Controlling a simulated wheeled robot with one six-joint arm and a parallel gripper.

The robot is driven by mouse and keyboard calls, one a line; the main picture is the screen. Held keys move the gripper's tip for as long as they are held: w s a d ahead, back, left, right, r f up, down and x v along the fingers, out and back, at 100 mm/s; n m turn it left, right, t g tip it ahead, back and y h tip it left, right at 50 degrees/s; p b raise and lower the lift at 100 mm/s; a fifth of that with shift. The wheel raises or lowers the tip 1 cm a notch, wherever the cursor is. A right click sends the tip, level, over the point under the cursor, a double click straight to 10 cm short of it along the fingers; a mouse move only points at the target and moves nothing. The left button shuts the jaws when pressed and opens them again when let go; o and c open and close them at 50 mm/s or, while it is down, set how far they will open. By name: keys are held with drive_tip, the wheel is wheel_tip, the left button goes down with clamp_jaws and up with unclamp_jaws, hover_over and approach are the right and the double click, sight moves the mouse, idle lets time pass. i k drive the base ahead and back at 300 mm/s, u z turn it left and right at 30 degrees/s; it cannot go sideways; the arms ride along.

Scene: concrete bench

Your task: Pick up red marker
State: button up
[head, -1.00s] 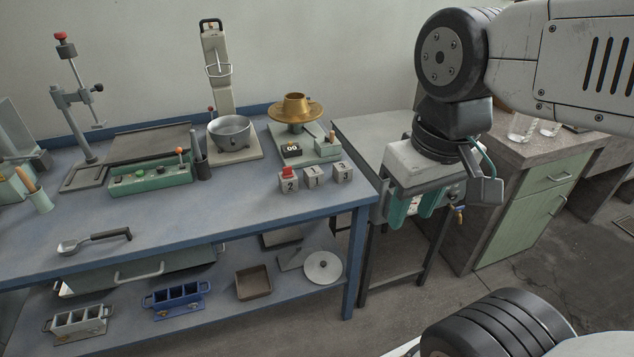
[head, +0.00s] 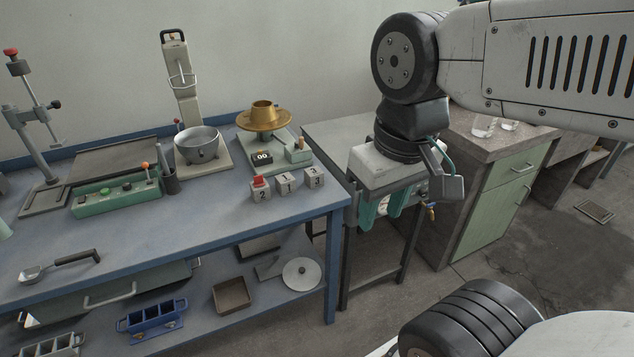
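A small red piece (head: 258,181), which looks like the red marker, sits on top of the grey cube marked 2 (head: 261,192). This cube is near the right front corner of the blue bench top, beside cubes marked 1 (head: 287,184) and 3 (head: 314,177). My gripper (head: 383,208) points down to the right of the bench, apart from the red piece. Its two teal fingers are spread with a gap between them, and I see nothing held. The fingertips are partly hard to make out.
The blue bench (head: 190,240) holds a grey bowl (head: 197,148) on a stand, a brass dish (head: 264,118) and a green button box (head: 115,193). A black-handled scoop (head: 60,262) lies at the left. A lower shelf carries trays. A grey side table (head: 325,133) adjoins the bench.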

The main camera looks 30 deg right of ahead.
sight(259, 181)
drive_tip(key=k, duration=0.5)
drive_tip(key=u, duration=1.6)
drive_tip(key=i, duration=1.4)
drive_tip(key=z, duration=2.85)
